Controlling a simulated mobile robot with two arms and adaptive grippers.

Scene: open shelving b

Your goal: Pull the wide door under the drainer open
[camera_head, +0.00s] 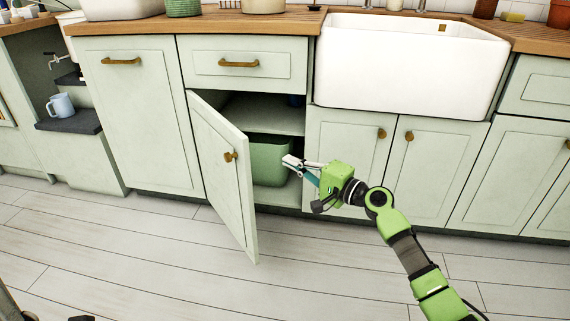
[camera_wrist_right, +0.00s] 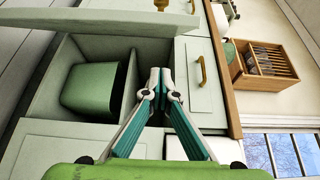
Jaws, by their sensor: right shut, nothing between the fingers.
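A pale green cabinet door (camera_head: 222,185) with a brass knob (camera_head: 230,156) stands partly open, hinged at its left and swung out over the floor. In the right wrist view the door (camera_wrist_right: 100,20) runs along the top. Behind it I see a shelf (camera_head: 262,115) and a green bin (camera_head: 270,160). A wooden rack with dishes, likely the drainer (camera_wrist_right: 268,65), stands on the counter in the right wrist view. My right gripper (camera_head: 287,161) is shut and empty, in front of the cabinet opening, right of the door and apart from it. My left gripper is not in view.
A closed drawer (camera_head: 247,66) with a brass handle is above the opening. A closed panel (camera_head: 140,115) is at its left, and closed doors (camera_head: 345,150) are at its right under the white sink (camera_head: 410,70). The plank floor (camera_head: 150,260) in front is clear.

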